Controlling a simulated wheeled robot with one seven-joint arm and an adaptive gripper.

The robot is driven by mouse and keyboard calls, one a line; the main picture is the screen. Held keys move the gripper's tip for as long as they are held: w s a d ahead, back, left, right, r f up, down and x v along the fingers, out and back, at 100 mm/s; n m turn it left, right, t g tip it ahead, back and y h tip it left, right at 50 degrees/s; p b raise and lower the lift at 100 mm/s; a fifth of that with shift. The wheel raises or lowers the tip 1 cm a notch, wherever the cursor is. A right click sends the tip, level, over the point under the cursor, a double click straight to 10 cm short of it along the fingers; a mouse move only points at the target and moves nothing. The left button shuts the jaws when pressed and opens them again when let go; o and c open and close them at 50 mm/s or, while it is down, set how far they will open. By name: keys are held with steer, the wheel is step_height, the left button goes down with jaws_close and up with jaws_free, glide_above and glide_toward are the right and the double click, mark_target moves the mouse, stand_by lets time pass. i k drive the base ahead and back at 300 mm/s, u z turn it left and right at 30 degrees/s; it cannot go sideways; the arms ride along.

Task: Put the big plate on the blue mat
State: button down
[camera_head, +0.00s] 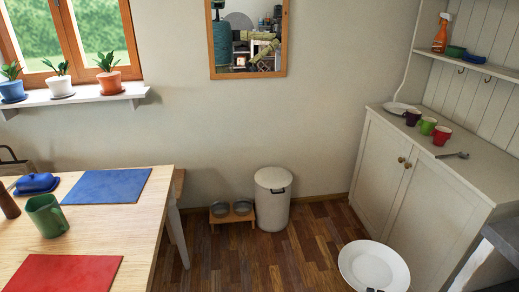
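A big white plate (374,263) shows at the bottom right, in front of the cabinet and over the wooden floor, its face toward the camera. Dark fingertips of my gripper (374,290) show at its near rim, at the bottom edge of the picture. They appear shut on the plate; the rest of the gripper is out of view. The blue mat (106,186) lies flat and bare on the wooden table at left, well away from the plate.
The table (110,225) also bears a red mat (65,273), a green mug (46,215) and a blue butter dish (37,183). A white bin (272,199) stands by the wall. Cups and another white plate (397,108) sit on the cabinet.

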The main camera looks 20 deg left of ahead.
mark_target(108, 184)
steer(key=u, duration=0.35)
steer(key=i, duration=0.8)
steer(key=u, duration=0.5)
